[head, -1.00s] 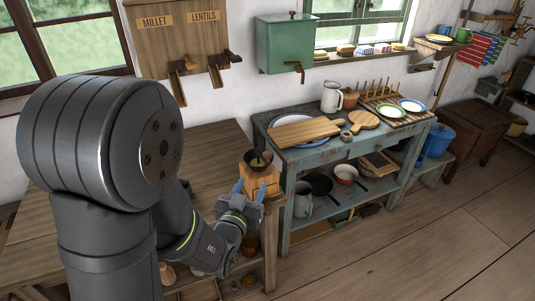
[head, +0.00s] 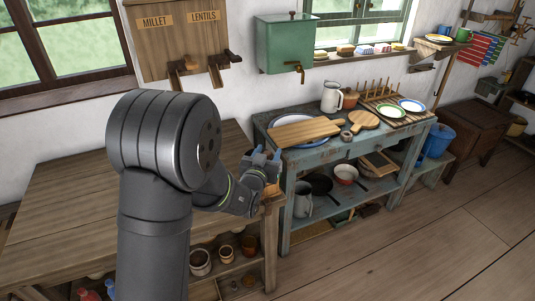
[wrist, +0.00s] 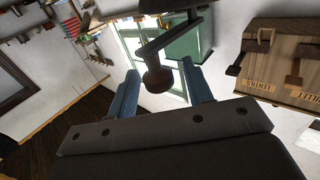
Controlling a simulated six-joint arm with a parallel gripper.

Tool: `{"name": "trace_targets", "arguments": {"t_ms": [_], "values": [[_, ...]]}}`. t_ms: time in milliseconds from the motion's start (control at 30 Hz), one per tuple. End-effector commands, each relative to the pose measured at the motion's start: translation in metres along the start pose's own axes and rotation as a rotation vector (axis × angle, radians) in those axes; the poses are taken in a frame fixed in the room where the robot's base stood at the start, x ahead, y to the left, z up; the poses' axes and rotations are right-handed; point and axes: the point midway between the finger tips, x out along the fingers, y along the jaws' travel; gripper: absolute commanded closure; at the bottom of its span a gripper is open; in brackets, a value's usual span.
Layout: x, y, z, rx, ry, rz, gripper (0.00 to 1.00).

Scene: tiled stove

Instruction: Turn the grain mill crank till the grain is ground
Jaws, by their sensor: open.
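The grain mill stands at the right end of the wooden table (head: 75,205). In the head view my gripper and wrist hide most of it. In the wrist view the crank (wrist: 166,42) is a dark metal arm with a brown wooden knob (wrist: 157,79) at its end. My gripper (head: 265,154) is open, with its two blue fingers pointing up at the mill. In the wrist view the knob appears between the fingers (wrist: 160,69), with space on both sides. Whether it is at fingertip depth I cannot tell. The grain is not visible.
A blue-grey bench (head: 300,156) with a cutting board (head: 305,132), plates and a jug stands right of the table. Millet and lentil dispensers (head: 180,35) and a green tank (head: 285,45) hang on the wall behind. The table's left part is clear.

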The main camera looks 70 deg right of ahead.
Motion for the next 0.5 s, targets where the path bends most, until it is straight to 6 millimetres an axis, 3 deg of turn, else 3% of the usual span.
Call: {"name": "trace_targets", "arguments": {"t_ms": [200,433,500], "values": [[0.0001,0.0001,0.0001,0.000,0.000,0.000,0.54],[-0.0001,0.0001,0.0001,0.000,0.000,0.000,0.99],[-0.0001,0.0000,0.0001,0.000,0.000,0.000,1.00]]}}
